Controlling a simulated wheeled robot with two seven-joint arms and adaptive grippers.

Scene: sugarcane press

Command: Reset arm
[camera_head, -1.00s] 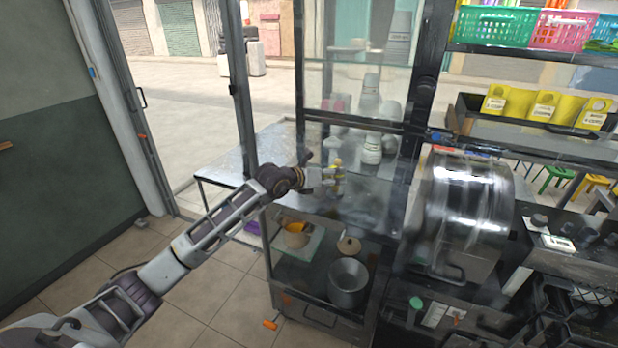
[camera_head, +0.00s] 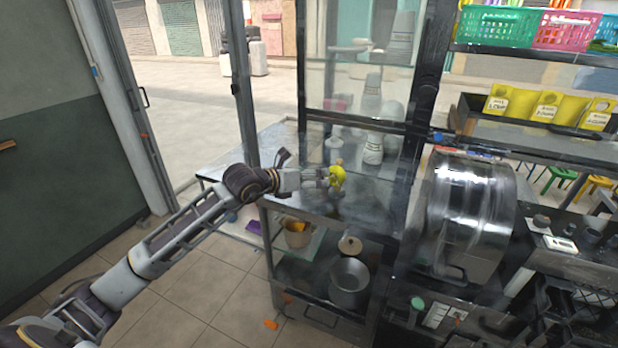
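My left arm reaches in from the lower left, and its gripper (camera_head: 326,178) is over the metal counter (camera_head: 290,200) of the glass-fronted cabinet. A small yellow object (camera_head: 338,177) shows right at the fingertips. The fingers are small and partly hidden, so I cannot tell whether they grip it or are only beside it. My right gripper is out of view.
Glass panes and dark posts (camera_head: 302,75) rise close behind the gripper. White bottles (camera_head: 373,150) stand beyond it. A shiny metal drum (camera_head: 468,215) is to the right. A steel pot (camera_head: 349,282) sits on the lower shelf.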

